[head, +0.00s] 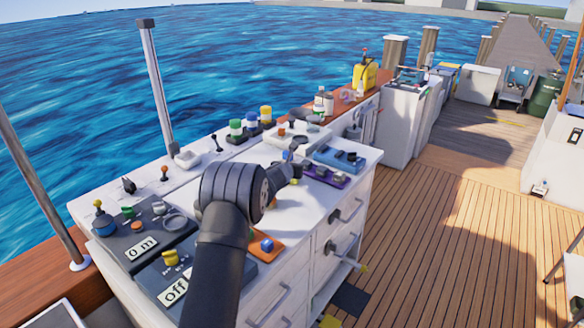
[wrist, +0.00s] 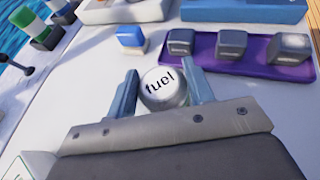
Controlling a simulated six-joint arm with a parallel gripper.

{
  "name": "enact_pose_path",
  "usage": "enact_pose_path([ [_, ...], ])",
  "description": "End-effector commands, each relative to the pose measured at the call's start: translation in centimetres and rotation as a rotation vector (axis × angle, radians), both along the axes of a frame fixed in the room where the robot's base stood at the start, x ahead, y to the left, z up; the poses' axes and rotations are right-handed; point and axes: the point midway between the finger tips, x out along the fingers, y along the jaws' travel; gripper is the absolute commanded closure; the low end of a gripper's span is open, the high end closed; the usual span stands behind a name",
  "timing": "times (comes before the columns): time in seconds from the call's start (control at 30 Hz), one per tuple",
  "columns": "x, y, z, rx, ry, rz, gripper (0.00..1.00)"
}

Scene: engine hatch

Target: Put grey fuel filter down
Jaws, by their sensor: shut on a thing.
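My gripper (wrist: 162,95) is shut on the grey fuel filter (wrist: 162,85), a round silvery-grey canister with the word "fuel" on its top. The filter sits between the two blue-grey fingers in the wrist view, over the white counter top (wrist: 80,100). I cannot tell whether its underside touches the counter. In the head view my gripper (head: 297,158) is small and partly hidden by my arm, and the filter cannot be made out there.
A purple tray (wrist: 225,64) with several grey blocks lies just beyond the filter. A blue-and-white block (wrist: 130,38) is to its left. A blue tray (head: 338,158) and an orange tray (head: 268,250) also lie on the counter. The white surface around my gripper is mostly clear.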

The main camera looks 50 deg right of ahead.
Motion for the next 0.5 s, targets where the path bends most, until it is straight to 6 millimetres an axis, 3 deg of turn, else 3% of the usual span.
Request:
enact_pose_path([
  [0.23,-0.01,-0.01,-0.3,0.0,0.0,-0.001,0.85],
  [0.27,0.0,0.0,-0.35,0.001,0.0,0.0,0.48],
  [0.3,-0.01,0.0,-0.32,0.001,0.0,0.0,0.4],
  [0.37,-0.01,0.0,-0.32,0.001,0.0,0.0,0.3],
  [0.5,-0.01,0.0,-0.31,0.001,0.0,0.0,0.3],
])
